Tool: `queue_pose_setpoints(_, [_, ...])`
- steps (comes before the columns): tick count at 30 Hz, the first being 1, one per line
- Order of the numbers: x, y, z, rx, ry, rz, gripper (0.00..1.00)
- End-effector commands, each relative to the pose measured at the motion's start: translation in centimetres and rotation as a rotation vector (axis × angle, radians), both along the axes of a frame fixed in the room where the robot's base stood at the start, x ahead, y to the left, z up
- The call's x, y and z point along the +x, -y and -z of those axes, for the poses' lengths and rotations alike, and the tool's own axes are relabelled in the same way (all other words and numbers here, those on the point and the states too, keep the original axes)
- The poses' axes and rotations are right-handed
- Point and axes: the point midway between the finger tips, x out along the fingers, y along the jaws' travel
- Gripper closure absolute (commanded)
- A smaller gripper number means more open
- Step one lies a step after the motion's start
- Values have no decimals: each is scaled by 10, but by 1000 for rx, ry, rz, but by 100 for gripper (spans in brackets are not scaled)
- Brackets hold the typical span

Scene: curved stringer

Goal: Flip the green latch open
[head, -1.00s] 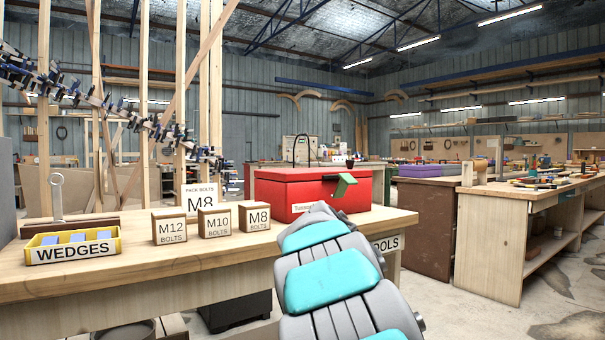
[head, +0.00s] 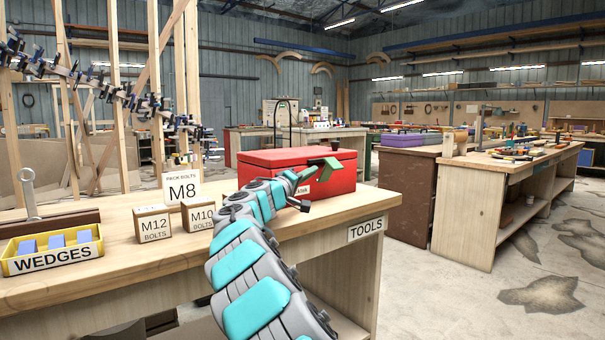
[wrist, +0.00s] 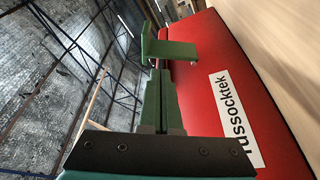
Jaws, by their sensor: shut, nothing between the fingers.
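The red toolbox (head: 262,159) stands on the wooden bench with its lid down. The green latch (head: 328,172) sticks out at its front, near the right end. In the wrist view the latch (wrist: 172,50) shows as a bent green plate beside the red front (wrist: 205,75). My gripper (wrist: 161,72) is shut and empty, its fingers pointing at the latch with the tips right by it. I cannot tell whether they touch. In the head view my arm covers the toolbox's lower left front, and the fingertips are hard to make out against the latch.
On the bench left of my arm are the M12 box (head: 153,224), the M10 box (head: 199,214), an M8 sign (head: 182,189) and a yellow wedges tray (head: 60,254). The bench (head: 125,262) front carries a TOOLS label. Open floor (head: 420,290) lies to the right.

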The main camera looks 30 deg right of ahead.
Motion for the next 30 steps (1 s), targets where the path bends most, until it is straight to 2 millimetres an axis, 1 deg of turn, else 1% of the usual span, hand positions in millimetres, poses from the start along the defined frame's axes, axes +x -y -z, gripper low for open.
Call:
queue_pose_setpoints(1, [3,8,-2,3,1,0,100])
queue_pose_setpoints(6, [11,28,-6,3,2,-1,100])
queue_pose_setpoints(12, [17,42,-10,1,1,-2,100])
queue_pose_setpoints(18, [19,48,-11,-1,2,-2,100])
queue_pose_setpoints(30, [19,48,-9,0,5,-1,100])
